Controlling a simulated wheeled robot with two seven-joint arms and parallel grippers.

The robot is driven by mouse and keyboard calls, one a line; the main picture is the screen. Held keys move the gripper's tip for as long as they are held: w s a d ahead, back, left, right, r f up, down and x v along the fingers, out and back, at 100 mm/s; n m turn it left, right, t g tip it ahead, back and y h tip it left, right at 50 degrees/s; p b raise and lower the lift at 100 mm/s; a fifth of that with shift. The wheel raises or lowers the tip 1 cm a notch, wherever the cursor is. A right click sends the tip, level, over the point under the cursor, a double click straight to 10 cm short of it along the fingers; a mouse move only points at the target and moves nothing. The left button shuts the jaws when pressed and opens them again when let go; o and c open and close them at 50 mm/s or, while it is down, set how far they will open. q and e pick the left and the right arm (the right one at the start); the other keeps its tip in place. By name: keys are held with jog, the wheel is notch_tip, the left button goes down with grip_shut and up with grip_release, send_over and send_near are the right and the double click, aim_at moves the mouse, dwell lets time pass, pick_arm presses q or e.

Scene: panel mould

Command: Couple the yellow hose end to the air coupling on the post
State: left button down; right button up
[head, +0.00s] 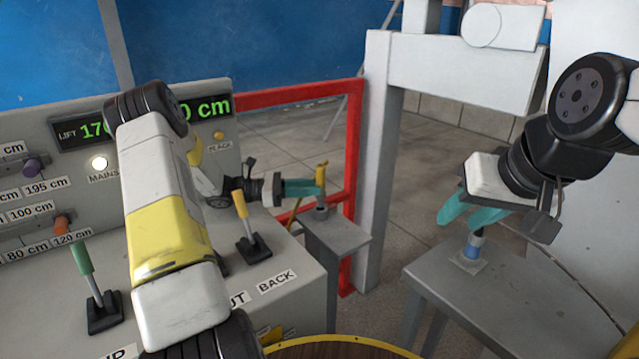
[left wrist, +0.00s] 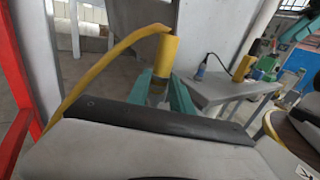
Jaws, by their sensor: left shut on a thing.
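The yellow hose end (head: 321,172) is held upright between the teal fingers of my left gripper (head: 304,188). In the left wrist view the hose end (left wrist: 166,55) stands between the fingertips (left wrist: 165,93), and its yellow hose bends away down to the left. In the head view, a small blue-grey fitting (head: 321,212), likely the air coupling, stands on a grey post-like stand (head: 342,234) below the hose end. I cannot tell whether they touch. My right gripper (head: 470,208) is over the right grey table; its grip is unclear.
A blue fitting (head: 473,246) stands on the right grey table (head: 440,272), below my right gripper. The control panel (head: 220,280) with levers fills the left. A red frame (head: 352,150) and a grey upright (head: 376,170) stand behind the left stand. Open floor lies between stand and table.

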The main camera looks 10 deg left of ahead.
pick_arm(q)
jog(key=shift+f, duration=1)
jog(key=c, duration=1.1)
grip_release()
jog(key=shift+f, duration=0.1)
jog(key=shift+o, duration=0.2)
jog(key=v, duration=0.8)
jog(key=shift+c, duration=0.2)
